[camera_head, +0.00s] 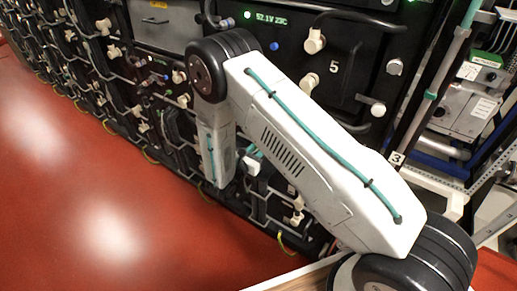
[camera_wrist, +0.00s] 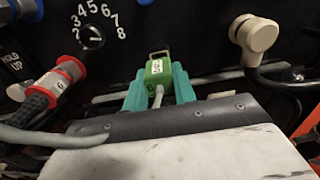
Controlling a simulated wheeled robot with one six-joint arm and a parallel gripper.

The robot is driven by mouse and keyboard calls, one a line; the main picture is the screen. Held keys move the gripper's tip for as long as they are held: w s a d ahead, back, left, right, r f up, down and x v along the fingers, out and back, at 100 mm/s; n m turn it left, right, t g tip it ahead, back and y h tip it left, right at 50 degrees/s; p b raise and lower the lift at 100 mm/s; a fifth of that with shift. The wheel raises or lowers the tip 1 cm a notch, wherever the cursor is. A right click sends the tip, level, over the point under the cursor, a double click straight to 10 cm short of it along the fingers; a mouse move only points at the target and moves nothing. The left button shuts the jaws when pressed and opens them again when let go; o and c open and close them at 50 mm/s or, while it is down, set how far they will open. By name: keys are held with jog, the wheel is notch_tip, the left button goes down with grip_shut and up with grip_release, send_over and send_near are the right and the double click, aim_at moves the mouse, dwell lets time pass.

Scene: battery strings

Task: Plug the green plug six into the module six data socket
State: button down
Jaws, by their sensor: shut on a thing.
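In the wrist view my gripper (camera_wrist: 159,84) has its two teal fingers closed on the sides of a small green plug (camera_wrist: 158,69). The plug points up and away, toward the black module front, with a light metal end at its tip. A grey cable runs back from it over my gripper. The plug's tip is close to the dark panel, but I cannot tell whether it touches anything. I cannot make out the module six data socket. In the head view my arm covers much of the middle, and the plug cannot be made out.
In the wrist view a red-ringed grey connector (camera_wrist: 58,83) with a thick cable is at left, below a numbered dial (camera_wrist: 91,37). A beige elbow connector (camera_wrist: 254,34) with a black cable is at right. Red floor (camera_head: 100,200) lies clear at left.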

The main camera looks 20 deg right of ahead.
jog(key=shift+x, duration=1.55)
jog(key=c, duration=1.1)
grip_release()
jog(key=shift+o, duration=0.2)
jog(key=v, duration=0.7)
jog(key=shift+s+a, duration=0.25)
jog(key=shift+a, duration=0.05)
jog(key=c, duration=0.4)
jog(key=v, duration=0.2)
jog(key=shift+s+a, duration=0.1)
jog(key=shift+a, duration=0.15)
grip_shut()
jog(key=shift+x, duration=2.15)
